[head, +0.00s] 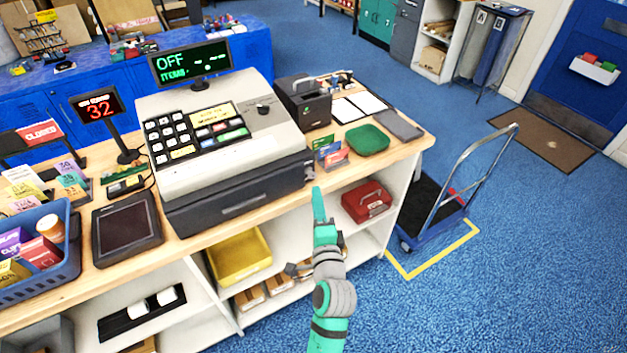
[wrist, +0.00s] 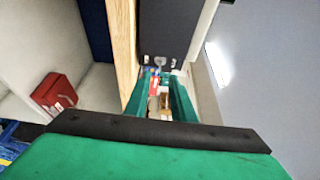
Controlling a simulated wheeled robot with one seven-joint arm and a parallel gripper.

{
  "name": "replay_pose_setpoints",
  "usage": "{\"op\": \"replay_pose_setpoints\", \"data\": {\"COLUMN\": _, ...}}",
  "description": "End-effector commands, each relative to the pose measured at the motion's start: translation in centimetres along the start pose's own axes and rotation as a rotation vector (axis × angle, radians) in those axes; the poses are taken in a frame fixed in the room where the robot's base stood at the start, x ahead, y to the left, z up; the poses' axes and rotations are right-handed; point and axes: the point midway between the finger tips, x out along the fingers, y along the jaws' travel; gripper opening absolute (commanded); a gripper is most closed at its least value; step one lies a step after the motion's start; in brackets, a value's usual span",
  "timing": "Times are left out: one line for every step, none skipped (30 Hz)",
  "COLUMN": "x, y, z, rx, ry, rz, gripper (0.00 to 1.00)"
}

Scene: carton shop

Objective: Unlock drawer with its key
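The cash register (head: 220,140) stands on the wooden counter, and its dark drawer (head: 240,205) looks closed at the front. My gripper (head: 318,195) is just in front of the counter edge, near the right end of the drawer. In the wrist view, the green fingers of my gripper (wrist: 158,82) stand apart with a gap between them. A small grey piece (wrist: 160,62) shows just beyond the fingertips, by the dark register; it may be the key, but it is too small to tell. I cannot see the drawer lock clearly.
A card stand (head: 331,153) and a green tray (head: 367,139) sit right of the register. A red box (head: 366,201) and a yellow bin (head: 238,258) are on the shelf below. A hand trolley (head: 436,205) stands to the right; the blue floor in front is clear.

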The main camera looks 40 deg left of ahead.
Motion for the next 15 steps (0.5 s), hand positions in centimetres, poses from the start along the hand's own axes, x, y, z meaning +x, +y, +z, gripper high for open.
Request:
{"op": "replay_pose_setpoints", "data": {"x": 1.0, "y": 0.0, "z": 0.1, "rx": 0.000, "ry": -0.002, "rz": -0.001, "gripper": 0.23}}
{"op": "replay_pose_setpoints", "data": {"x": 1.6, "y": -0.1, "z": 0.1, "rx": -0.001, "ry": -0.003, "rz": -0.002, "gripper": 0.23}}
{"op": "replay_pose_setpoints", "data": {"x": 2.3, "y": -0.1, "z": 0.1, "rx": -0.002, "ry": -0.003, "rz": 0.000, "gripper": 0.23}}
{"op": "replay_pose_setpoints", "data": {"x": 2.8, "y": -0.1, "z": 0.1, "rx": -0.002, "ry": -0.003, "rz": -0.001, "gripper": 0.23}}
{"op": "replay_pose_setpoints", "data": {"x": 3.4, "y": -0.1, "z": 0.1, "rx": -0.001, "ry": -0.003, "rz": -0.001, "gripper": 0.23}}
{"op": "replay_pose_setpoints", "data": {"x": 4.0, "y": 0.0, "z": 0.1, "rx": -0.001, "ry": -0.002, "rz": 0.000, "gripper": 0.23}}
{"op": "replay_pose_setpoints", "data": {"x": 4.5, "y": -0.1, "z": 0.1, "rx": -0.002, "ry": -0.002, "rz": -0.001, "gripper": 0.23}}
{"op": "replay_pose_setpoints", "data": {"x": 5.0, "y": 0.0, "z": 0.1, "rx": -0.002, "ry": -0.002, "rz": -0.001, "gripper": 0.23}}
{"op": "replay_pose_setpoints", "data": {"x": 5.5, "y": -0.1, "z": 0.1, "rx": -0.001, "ry": -0.002, "rz": -0.001, "gripper": 0.23}}
{"op": "replay_pose_setpoints", "data": {"x": 5.9, "y": -0.1, "z": 0.1, "rx": -0.001, "ry": -0.002, "rz": -0.001, "gripper": 0.23}}
{"op": "replay_pose_setpoints", "data": {"x": 6.2, "y": 0.0, "z": 0.1, "rx": -0.001, "ry": -0.002, "rz": 0.000, "gripper": 0.23}}
{"op": "replay_pose_setpoints", "data": {"x": 6.6, "y": 0.0, "z": 0.1, "rx": -0.001, "ry": -0.002, "rz": 0.000, "gripper": 0.23}}
{"op": "replay_pose_setpoints", "data": {"x": 6.8, "y": 0.0, "z": 0.1, "rx": -0.002, "ry": -0.002, "rz": 0.000, "gripper": 0.23}}
{"op": "replay_pose_setpoints", "data": {"x": 7.1, "y": 0.0, "z": 0.1, "rx": -0.002, "ry": -0.002, "rz": 0.000, "gripper": 0.23}}
{"op": "replay_pose_setpoints", "data": {"x": 7.3, "y": 0.0, "z": 0.1, "rx": -0.002, "ry": -0.001, "rz": 0.000, "gripper": 0.23}}
